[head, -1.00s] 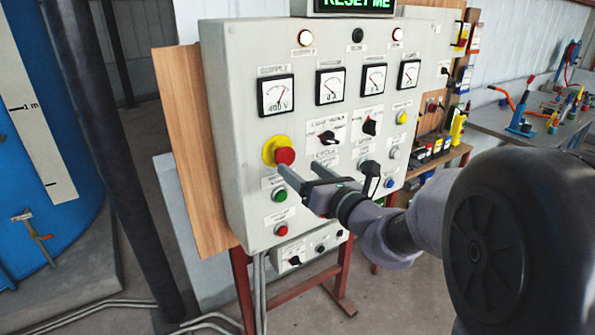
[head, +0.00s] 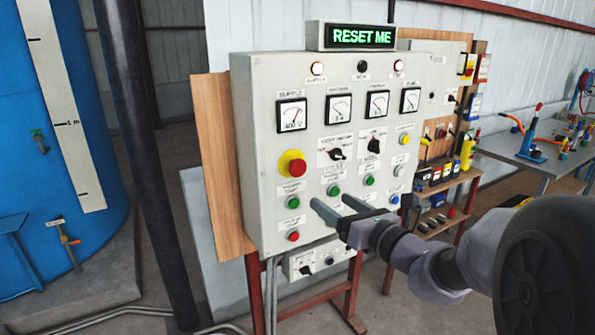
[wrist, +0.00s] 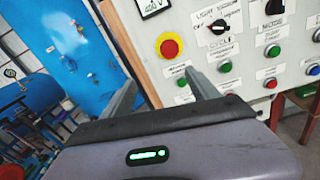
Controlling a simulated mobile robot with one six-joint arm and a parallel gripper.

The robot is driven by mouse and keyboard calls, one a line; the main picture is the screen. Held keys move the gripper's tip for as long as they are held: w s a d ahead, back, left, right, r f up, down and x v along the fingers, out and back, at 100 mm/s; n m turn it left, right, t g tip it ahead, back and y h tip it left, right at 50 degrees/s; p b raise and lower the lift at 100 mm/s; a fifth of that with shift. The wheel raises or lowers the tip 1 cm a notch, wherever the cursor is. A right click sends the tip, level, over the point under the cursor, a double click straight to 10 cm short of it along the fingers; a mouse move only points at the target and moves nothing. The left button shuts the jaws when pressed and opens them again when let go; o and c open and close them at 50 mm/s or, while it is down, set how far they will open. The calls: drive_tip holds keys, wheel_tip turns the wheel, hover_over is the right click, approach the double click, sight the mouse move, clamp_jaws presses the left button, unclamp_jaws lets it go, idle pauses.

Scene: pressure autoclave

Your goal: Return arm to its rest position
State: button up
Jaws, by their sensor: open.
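My gripper (head: 331,203) is open and empty, with its two grey fingers apart. In the head view it is in front of the lower part of the grey control panel (head: 262,130), below the green buttons. The red emergency stop button (head: 298,168) on its yellow collar is up and left of the fingers. In the wrist view the fingers (wrist: 160,85) point toward the panel, and the red button (wrist: 169,48) shows above them. I cannot tell the exact gap to the panel. The display (head: 361,37) on top reads RESET ME.
A dark pole (head: 145,150) and a blue tank (head: 70,160) stand to the left. A shelf with small items (head: 455,180) and a workbench with tools (head: 515,152) are to the right. A red stand (head: 355,285) carries the panel. Floor shows around it.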

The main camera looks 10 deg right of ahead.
drive_tip(key=s+a+f+n+g+y+b, duration=0.1)
drive_tip(key=s+a+f+n+g, duration=0.1)
drive_tip(key=s+a+n+g, duration=0.5)
drive_tip(key=s+a+f+n+g+y+b, duration=0.1)
drive_tip(key=s+a+f+n+g, duration=0.15)
drive_tip(key=s+a+n, duration=0.75)
drive_tip(key=s+d+f+n+h, duration=0.3)
drive_tip(key=s+d+n, duration=0.2)
drive_tip(key=s+n, duration=0.1)
drive_tip(key=s+d+f+n+h, duration=0.3)
drive_tip(key=s+d+n+h, duration=0.1)
drive_tip(key=s, duration=0.4)
drive_tip(key=shift+d+f+n+g+b, duration=0.45)
drive_tip(key=shift+d+n, duration=0.1)
drive_tip(key=shift+n, duration=0.45)
drive_tip(key=shift+c, duration=0.4)
